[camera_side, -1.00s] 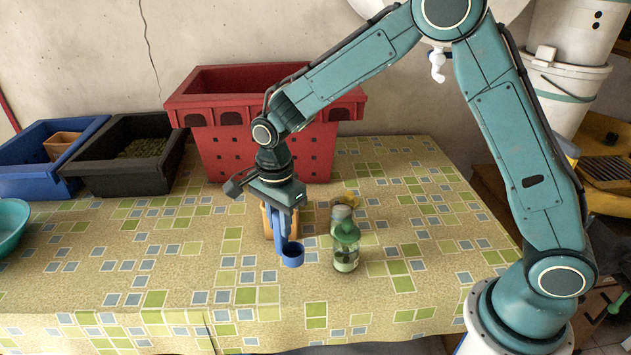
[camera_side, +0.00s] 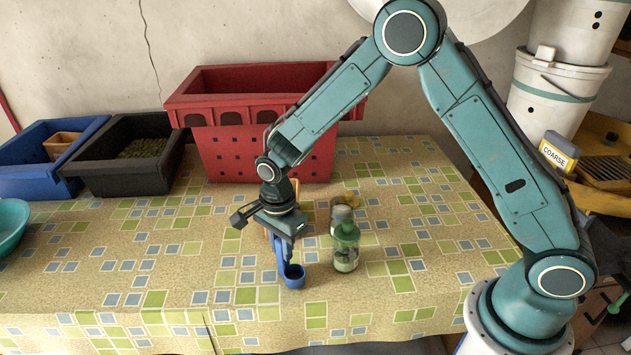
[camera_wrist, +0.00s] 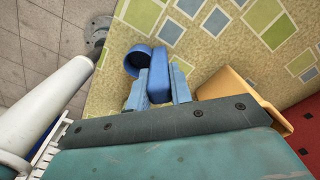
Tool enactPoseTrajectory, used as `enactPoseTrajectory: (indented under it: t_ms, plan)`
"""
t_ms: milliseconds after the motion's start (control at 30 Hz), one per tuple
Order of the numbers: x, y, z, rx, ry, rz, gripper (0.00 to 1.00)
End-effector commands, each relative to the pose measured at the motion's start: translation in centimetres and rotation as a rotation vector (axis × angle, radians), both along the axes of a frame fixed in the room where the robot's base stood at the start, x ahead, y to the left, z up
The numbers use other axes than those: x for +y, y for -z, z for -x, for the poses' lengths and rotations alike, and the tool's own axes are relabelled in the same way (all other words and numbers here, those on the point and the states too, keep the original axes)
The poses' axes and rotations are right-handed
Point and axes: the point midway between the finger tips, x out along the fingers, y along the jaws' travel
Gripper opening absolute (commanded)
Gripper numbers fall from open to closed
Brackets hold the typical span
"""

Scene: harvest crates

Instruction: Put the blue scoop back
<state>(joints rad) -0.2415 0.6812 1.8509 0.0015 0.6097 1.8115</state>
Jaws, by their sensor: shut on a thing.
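The blue scoop, with its round cup (camera_side: 294,277), hangs below my gripper (camera_side: 283,256) in the side view, at or just above the patterned tablecloth. In the wrist view my gripper (camera_wrist: 161,92) is shut on the scoop's handle, and the open cup (camera_wrist: 138,60) sticks out past the fingers. I cannot tell whether the cup touches the cloth. An orange-tan container (camera_wrist: 238,93) stands close beside the fingers in the wrist view. In the side view my gripper mostly hides it.
A green-lidded glass jar (camera_side: 345,248) stands just right of the scoop, with another jar (camera_side: 341,214) behind it. A red crate (camera_side: 260,155), a black crate (camera_side: 118,178) and a blue crate (camera_side: 28,180) line the back.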

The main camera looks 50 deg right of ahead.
Motion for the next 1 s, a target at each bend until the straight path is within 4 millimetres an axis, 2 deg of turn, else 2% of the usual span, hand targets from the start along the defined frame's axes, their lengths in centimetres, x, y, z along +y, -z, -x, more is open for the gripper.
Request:
enactPoseTrajectory:
  t_ms: [333, 367, 467, 833, 1000]
  plan:
    - [0.0, 0.2, 0.0, 0.000, 0.000, 0.000, 0.00]
    - [0.0, 0.2, 0.0, 0.000, 0.000, 0.000, 0.23]
    - [0.0, 0.2, 0.0, 0.000, 0.000, 0.000, 0.43]
    - [0.0, 0.0, 0.0, -0.001, 0.000, 0.000, 0.43]
    - [0.0, -0.8, -0.1, -0.003, 0.000, -0.001, 0.43]
